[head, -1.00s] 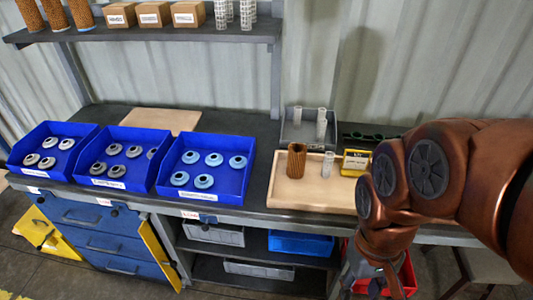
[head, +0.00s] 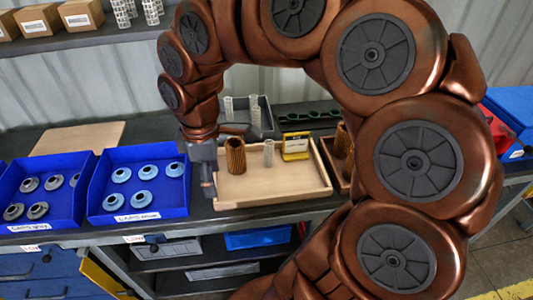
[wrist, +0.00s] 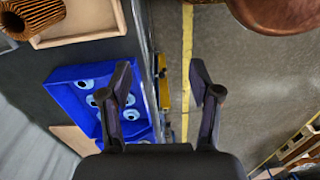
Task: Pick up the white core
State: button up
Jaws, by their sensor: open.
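A white perforated core (head: 269,152) stands upright on the wooden tray (head: 290,190), between a brown pleated filter (head: 236,155) and a yellow box (head: 296,146). Two more white cores (head: 228,109) stand in the grey bin behind. My gripper (head: 208,188) hangs at the tray's left front edge, left of the brown filter and apart from the core. In the wrist view my gripper (wrist: 160,78) is open and empty, with floor and the bench edge beneath. No white core shows in the wrist view.
Blue bins of light-blue caps (head: 140,208) and grey caps (head: 45,220) stand left of the tray. The grey bin (head: 265,122) is behind it. More brown filters (head: 340,140) stand at the right, partly behind my arm. The tray's front is clear.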

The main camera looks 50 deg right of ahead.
jog(key=w+d+n, duration=0.3)
jog(key=w+d, duration=0.3)
jog(key=w, duration=0.1)
jog(key=n, duration=0.5)
send_near(269, 143)
notch_tip(269, 143, down, 5)
jog(key=shift+s+a+f, duration=0.1)
jog(key=shift+a+f, duration=0.05)
jog(key=shift+s+d+f, duration=0.1)
jog(key=shift+d+f, duration=0.1)
jog(key=shift+f, duration=0.45)
jog(key=shift+a+f+p, duration=0.1)
jog(key=shift+f+p, duration=0.95)
jog(key=shift+f, duration=2.15)
jog(key=shift+c, duration=0.3)
jog(key=c, duration=0.9)
